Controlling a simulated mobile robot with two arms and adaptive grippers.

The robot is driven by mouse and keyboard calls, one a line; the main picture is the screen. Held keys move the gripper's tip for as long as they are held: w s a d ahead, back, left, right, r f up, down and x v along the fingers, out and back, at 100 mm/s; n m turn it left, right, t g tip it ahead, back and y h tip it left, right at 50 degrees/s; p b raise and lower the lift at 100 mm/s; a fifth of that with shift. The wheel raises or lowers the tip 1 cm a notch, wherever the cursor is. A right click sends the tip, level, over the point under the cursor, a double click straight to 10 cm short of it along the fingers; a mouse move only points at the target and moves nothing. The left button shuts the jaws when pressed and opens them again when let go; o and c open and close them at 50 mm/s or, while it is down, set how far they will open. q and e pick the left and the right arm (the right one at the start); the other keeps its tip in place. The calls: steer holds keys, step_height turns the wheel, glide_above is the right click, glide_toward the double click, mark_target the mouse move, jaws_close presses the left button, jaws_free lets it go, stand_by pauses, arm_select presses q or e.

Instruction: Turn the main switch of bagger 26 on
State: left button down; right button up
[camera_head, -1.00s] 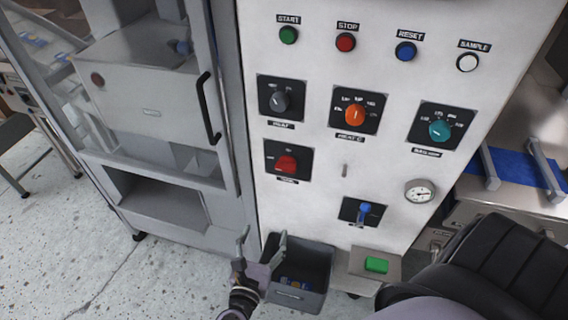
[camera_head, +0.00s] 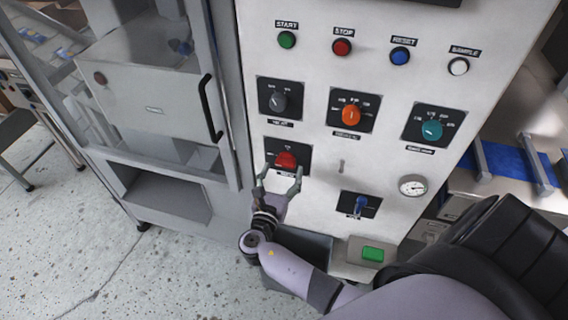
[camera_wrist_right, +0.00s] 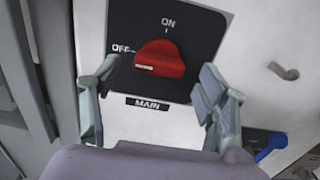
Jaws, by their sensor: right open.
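The main switch is a red knob (camera_head: 286,160) on a black plate, low on the left of the white panel (camera_head: 318,100). In the right wrist view the red knob (camera_wrist_right: 160,60) sits above the label MAIN, with OFF at its left and ON above. Its white mark lies at the left end, toward OFF. My right gripper (camera_head: 281,177) is open just below the knob. In the right wrist view its fingers (camera_wrist_right: 155,85) stand apart, one at each lower side of the knob, not closed on it. My left gripper is not in view.
A blue-handled switch (camera_head: 360,205) and a gauge (camera_head: 412,186) are to the right, above a green button (camera_head: 372,254). Other knobs sit above. A grey bin (camera_head: 308,243) is partly behind my arm. A glazed cabinet with a black handle (camera_head: 211,107) stands at the left.

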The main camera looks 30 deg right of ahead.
steer(key=shift+x, duration=1.15)
steer(key=shift+c, duration=0.5)
steer(key=shift+a, duration=0.1)
steer(key=c, duration=1.1)
